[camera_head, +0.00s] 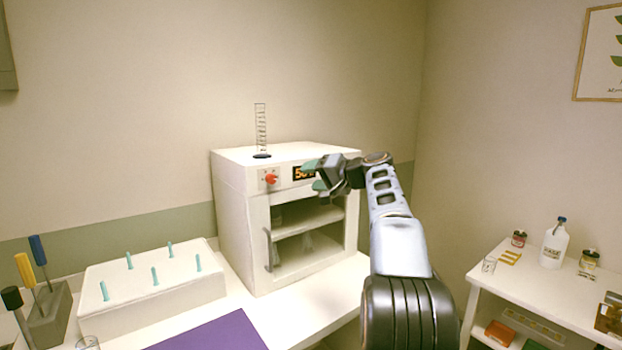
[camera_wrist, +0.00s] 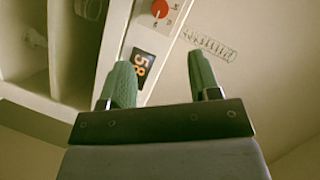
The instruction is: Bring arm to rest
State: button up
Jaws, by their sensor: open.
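My gripper (camera_head: 314,175) is raised in front of the upper front of a white oven-like cabinet (camera_head: 232,190), close to its display (camera_head: 303,173). In the wrist view its two green fingers (camera_wrist: 162,85) stand apart with nothing between them. The wrist view is turned, with the display (camera_wrist: 140,66) and red knob (camera_wrist: 160,9) beyond the fingers. I cannot tell whether a finger touches the cabinet. My arm reaches up from the lower right of the head view and hides part of the cabinet's right side.
A glass cylinder (camera_head: 261,130) stands on the cabinet. A white peg block (camera_head: 150,293), a purple mat (camera_head: 215,333) and a holder with coloured-handled tools (camera_head: 46,316) are at left. At right, a white side table (camera_head: 540,305) bears a bottle (camera_head: 553,245) and jars.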

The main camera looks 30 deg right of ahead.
jog(key=s+a+f+m+g+h, duration=0.1)
jog(key=s+f+g+h, duration=0.15)
jog(key=f, duration=0.65)
jog(key=s+a+f+m+g+h, duration=0.1)
jog(key=s+f+g, duration=0.15)
jog(key=f, duration=0.65)
jog(key=s+a+f+n+g+h, duration=0.1)
jog(key=s+a+f+n, duration=0.2)
jog(key=s+a, duration=0.3)
jog(key=s+a+f+n+g+h, duration=0.1)
jog(key=s+a+f+n+g, duration=0.1)
jog(key=s+a+f, duration=0.3)
jog(key=s+a+f+n+g+h+p, duration=0.1)
jog(key=s+a+f+n, duration=0.3)
jog(key=s+a, duration=0.4)
jog(key=shift+s+g, duration=0.7)
jog(key=shift+s, duration=1.2)
